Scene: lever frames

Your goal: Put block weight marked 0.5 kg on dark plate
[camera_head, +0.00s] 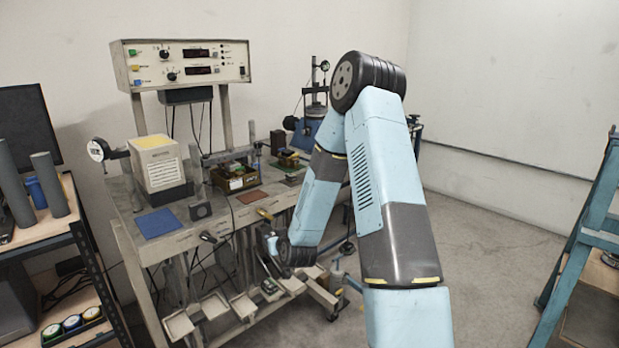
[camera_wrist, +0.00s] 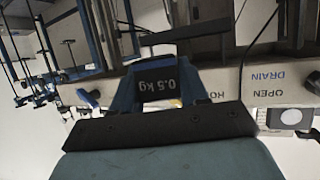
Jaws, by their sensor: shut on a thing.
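The block weight (camera_wrist: 158,82) is dark, with "0.5 kg" in pale letters that read upside down in the wrist view. My gripper (camera_wrist: 157,70) is shut on it, with a blue finger on each side. In the head view my gripper (camera_head: 268,238) is small and partly hidden, at the front edge of the bench, and I cannot make out the weight there. A dark flat bar (camera_wrist: 187,32) shows just beyond the weight in the wrist view. I cannot tell whether it is the dark plate.
The bench (camera_head: 165,243) carries a blue mat (camera_head: 158,222), a white box (camera_head: 157,165) and instruments. Pale hanging pans (camera_head: 180,325) and rods crowd the space below its front. A shelf stands at left, and a blue frame (camera_head: 585,225) at right. Open floor lies between.

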